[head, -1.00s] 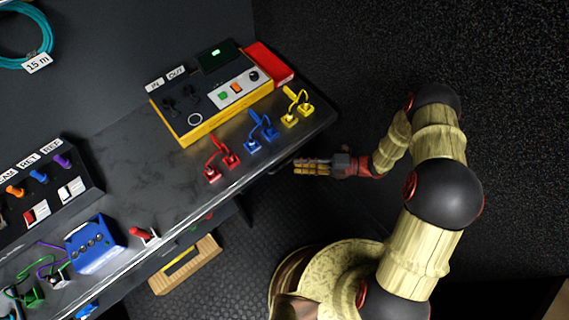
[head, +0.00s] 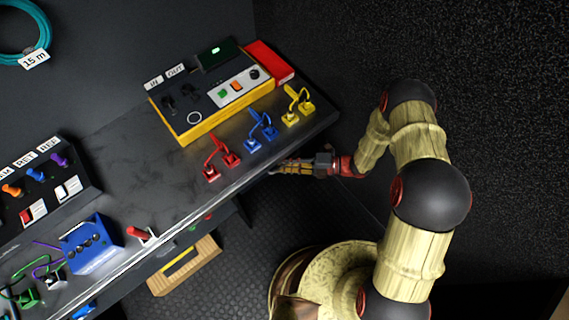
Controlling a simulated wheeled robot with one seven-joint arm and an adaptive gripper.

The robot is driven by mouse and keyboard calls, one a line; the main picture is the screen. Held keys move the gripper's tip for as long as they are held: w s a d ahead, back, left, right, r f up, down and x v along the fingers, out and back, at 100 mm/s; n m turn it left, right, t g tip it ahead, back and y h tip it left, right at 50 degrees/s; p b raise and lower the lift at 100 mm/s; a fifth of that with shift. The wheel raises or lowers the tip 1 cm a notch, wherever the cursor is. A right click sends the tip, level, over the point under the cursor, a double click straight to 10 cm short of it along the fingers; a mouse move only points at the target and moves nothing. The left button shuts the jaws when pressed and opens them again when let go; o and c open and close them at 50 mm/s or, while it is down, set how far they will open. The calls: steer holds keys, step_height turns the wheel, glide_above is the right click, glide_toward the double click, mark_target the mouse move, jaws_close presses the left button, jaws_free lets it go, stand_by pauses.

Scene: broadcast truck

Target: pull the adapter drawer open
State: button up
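My gripper (head: 284,167) is at the bench's front edge, near its right end, below the blue and yellow cable loops. Its fingertips are partly hidden by the bench edge. From above I cannot tell whether the fingers are open or touching anything. No drawer face or handle can be made out at the gripper; the bench top (head: 140,150) hides what lies under it. A pale wooden piece with a yellow strip (head: 185,265) sticks out below the bench at the lower left; I cannot tell whether it is a drawer.
On the bench stand a yellow-edged tester (head: 215,90), red (head: 222,157), blue (head: 262,132) and yellow (head: 297,106) cable loops, a blue box (head: 92,243) and a switch panel (head: 45,185). The dark floor (head: 290,220) in front of the bench is clear beside my base.

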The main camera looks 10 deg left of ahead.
jaws_close()
stand_by(0.6)
